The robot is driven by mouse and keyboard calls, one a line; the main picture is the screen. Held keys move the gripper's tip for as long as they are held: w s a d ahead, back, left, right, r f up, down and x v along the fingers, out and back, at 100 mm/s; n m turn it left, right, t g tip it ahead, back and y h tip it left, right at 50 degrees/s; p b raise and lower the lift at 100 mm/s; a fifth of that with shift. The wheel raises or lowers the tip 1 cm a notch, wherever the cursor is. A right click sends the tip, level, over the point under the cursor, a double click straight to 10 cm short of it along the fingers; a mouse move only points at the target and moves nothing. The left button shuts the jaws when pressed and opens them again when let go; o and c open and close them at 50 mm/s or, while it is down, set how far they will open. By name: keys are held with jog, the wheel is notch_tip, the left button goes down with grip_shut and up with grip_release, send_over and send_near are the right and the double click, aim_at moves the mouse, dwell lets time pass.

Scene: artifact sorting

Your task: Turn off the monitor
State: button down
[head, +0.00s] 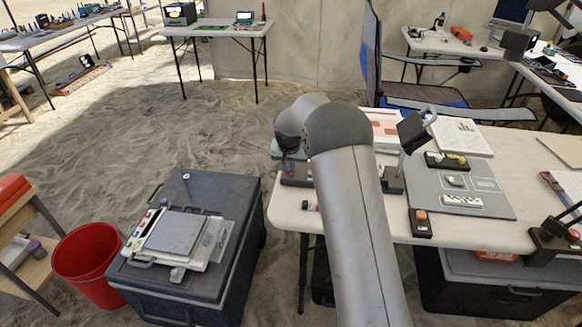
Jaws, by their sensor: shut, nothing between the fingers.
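A small dark screen (412,131), which may be the monitor, stands tilted on a dark stand (393,180) on the white table, just right of my arm. Another dark screen (515,11) is on the far table at the top right; I cannot tell which one the task means. My gripper (288,153) shows as a small dark end below the arm's joint, over the table's left end. It is shut and empty, apart from both screens. My arm hides part of the table.
The white table (500,232) holds a grey board (440,188), papers (461,137) and small devices. A dark case (240,190) with a scale (177,234) on it stands left, beside a red bin (88,262). A blue-and-black chair (440,103) stands behind. Sand lies open at left.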

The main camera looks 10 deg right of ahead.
aim_at(291, 175)
jog(key=v, duration=0.1)
jog(key=p+v, duration=0.1)
jog(key=v, duration=0.1)
jog(key=w+p+v, duration=0.1)
jog(key=shift+s+d+r, duration=0.15)
jog(key=shift+s+r, duration=0.05)
jog(key=shift+r, duration=0.35)
jog(key=s+a+r+b, duration=0.1)
jog(key=s+r, duration=0.3)
jog(key=r, duration=0.3)
jog(key=shift+s+a+r, duration=0.3)
jog(key=shift+s+a, duration=0.1)
jog(key=s+r+n+g+p, duration=0.1)
jog(key=s+n+p, duration=0.1)
jog(key=s, duration=1.8)
jog(key=s+r+n+g+y+p, duration=0.1)
jog(key=s+n+g, duration=0.1)
jog(key=s, duration=1.8)
jog(key=shift+r+y+p, duration=0.25)
jog(key=shift+y+p, duration=0.05)
jog(key=shift+p, duration=0.05)
jog(key=shift+s+a, duration=0.1)
